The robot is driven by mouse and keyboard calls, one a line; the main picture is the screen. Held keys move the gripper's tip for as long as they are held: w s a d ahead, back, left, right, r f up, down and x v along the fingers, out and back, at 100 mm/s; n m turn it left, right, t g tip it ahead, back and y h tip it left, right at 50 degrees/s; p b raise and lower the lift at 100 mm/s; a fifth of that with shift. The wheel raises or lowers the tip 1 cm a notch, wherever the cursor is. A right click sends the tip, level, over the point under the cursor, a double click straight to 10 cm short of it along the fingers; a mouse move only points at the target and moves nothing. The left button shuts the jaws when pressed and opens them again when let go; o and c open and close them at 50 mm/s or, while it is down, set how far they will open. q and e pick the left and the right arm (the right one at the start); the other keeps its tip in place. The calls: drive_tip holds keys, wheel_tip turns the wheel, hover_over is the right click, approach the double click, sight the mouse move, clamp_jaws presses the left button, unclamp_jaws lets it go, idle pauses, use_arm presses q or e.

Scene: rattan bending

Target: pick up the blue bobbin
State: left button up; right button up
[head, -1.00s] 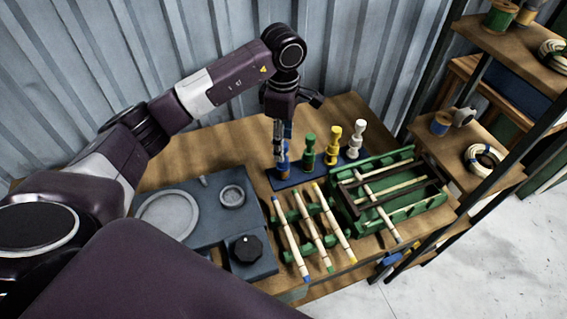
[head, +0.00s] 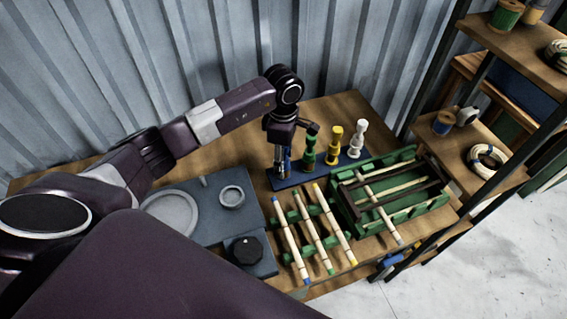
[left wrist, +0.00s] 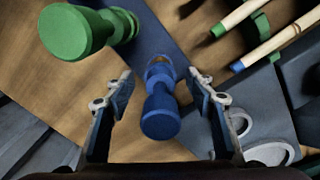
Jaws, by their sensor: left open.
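The blue bobbin (left wrist: 161,105) stands on a dark blue base strip (left wrist: 145,45) and shows between the open fingers of my left gripper (left wrist: 163,98) in the left wrist view. Clear gaps show on both sides of it there. In the head view my left gripper (head: 283,170) points down at the left end of the base strip (head: 318,173) and mostly hides the blue bobbin. The green bobbin (head: 309,153) stands just to the right and also shows at upper left in the left wrist view (left wrist: 80,32). My right gripper is not in view.
A yellow bobbin (head: 334,146) and a white bobbin (head: 357,140) stand farther along the strip. A green rack (head: 345,215) with canes is at right, with several canes in front. A grey device (head: 200,228) with a round knob is at left.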

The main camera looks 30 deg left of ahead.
use_arm(q)
drive_tip(key=shift+f, duration=0.25)
drive_tip(key=c, duration=1.3)
drive_tip(key=shift+o, duration=0.2)
drive_tip(key=shift+r, duration=0.1)
